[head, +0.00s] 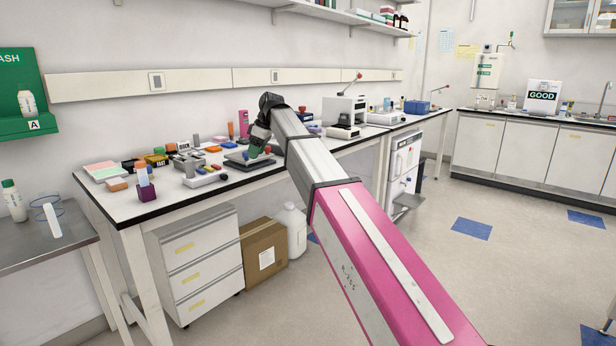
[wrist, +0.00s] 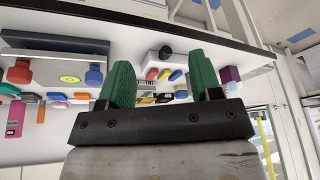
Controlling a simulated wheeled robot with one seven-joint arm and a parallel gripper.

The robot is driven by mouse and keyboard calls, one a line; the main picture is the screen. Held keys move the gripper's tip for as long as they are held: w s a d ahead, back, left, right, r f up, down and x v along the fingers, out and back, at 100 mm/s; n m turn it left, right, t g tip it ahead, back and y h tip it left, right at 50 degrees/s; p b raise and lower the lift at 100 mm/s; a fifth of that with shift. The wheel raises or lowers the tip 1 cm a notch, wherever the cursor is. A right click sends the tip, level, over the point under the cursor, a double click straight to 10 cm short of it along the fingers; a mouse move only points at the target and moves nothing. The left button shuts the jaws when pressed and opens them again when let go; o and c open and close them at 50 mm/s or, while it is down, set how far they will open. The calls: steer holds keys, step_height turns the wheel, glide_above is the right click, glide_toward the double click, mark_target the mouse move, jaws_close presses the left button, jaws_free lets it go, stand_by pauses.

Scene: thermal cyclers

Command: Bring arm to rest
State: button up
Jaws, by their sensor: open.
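My arm reaches out from the lower right over the lab bench (head: 140,210) in the head view, stretched forward and bent down at its far end. My gripper (head: 258,148) hangs above the bench, close to a dark flat device (head: 238,162). In the wrist view my gripper (wrist: 160,85) shows two green fingers spread well apart. Nothing is held between them. Bench items show beyond the fingers, including a light block with coloured knobs (wrist: 165,65).
Small coloured items crowd the bench, including a purple holder (head: 146,192) at its front left. White drawers (head: 195,262), a cardboard box (head: 264,252) and a white jug (head: 292,230) stand below. A steel side table (head: 35,257) is at left. The floor (head: 510,265) at right is clear.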

steer(key=s+d+f+m+h, duration=0.1)
steer(key=s+d+f+m, duration=0.25)
steer(key=d+f, duration=0.8)
steer(key=s+d+f+m+h, duration=0.1)
steer(key=s+d+f+m, duration=0.4)
steer(key=f, duration=1)
steer(key=s+d+f+m+h, duration=0.2)
steer(key=s+d+f+m, duration=0.5)
steer(key=s+d+f, duration=0.9)
steer(key=d+f, duration=0.3)
steer(key=d, duration=0.1)
steer(key=shift+s+d+m, duration=0.2)
steer(key=shift+d+m, duration=0.15)
steer(key=shift+d, duration=0.05)
